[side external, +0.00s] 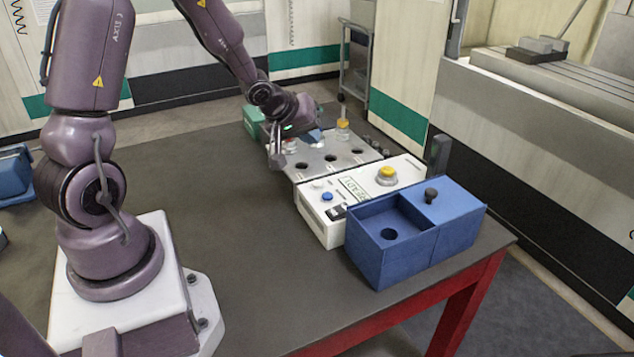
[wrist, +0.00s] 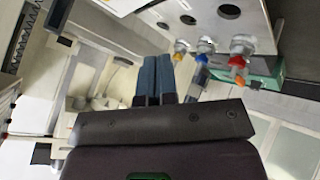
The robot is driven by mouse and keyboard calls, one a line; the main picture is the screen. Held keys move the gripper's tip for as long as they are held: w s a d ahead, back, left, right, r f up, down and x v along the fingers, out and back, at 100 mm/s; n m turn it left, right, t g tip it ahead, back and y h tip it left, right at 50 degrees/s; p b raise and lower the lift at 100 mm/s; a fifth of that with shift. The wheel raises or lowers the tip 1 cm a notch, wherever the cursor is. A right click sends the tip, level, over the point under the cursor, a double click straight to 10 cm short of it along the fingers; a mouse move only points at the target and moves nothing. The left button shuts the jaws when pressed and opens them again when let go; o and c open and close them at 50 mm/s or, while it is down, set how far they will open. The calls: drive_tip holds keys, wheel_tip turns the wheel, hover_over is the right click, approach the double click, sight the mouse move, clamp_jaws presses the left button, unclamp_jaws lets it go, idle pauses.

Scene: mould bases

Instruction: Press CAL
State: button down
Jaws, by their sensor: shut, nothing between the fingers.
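A white instrument box (side external: 335,232) stands on the table, with a small display, a blue button (side external: 327,196), a pale button (side external: 319,184) and a large yellow button (side external: 387,175) on top. The lettering is too small to read, so I cannot tell which one is CAL. The buttons are not clearly visible in that view.
The grey holed plate (side external: 318,172) adjoins the box; clear fittings with coloured ends (wrist: 237,62) stand at its far end. A blue two-part block (side external: 408,246) with a black knob (side external: 431,195) is in front. A green box (side external: 252,117) is behind. The table's (side external: 235,240) middle is clear.

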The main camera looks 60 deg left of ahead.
sight(315, 182)
drive_tip(key=shift+w+d+r+t, duration=0.15)
drive_tip(key=shift+w+r+t, duration=0.2)
drive_tip(key=shift+w+t, duration=0.1)
drive_tip(key=shift+f, duration=4.45)
drive_tip(key=shift+f, duration=0.4)
drive_tip(key=shift+f, duration=0.3)
drive_tip(key=shift+r, duration=0.75)
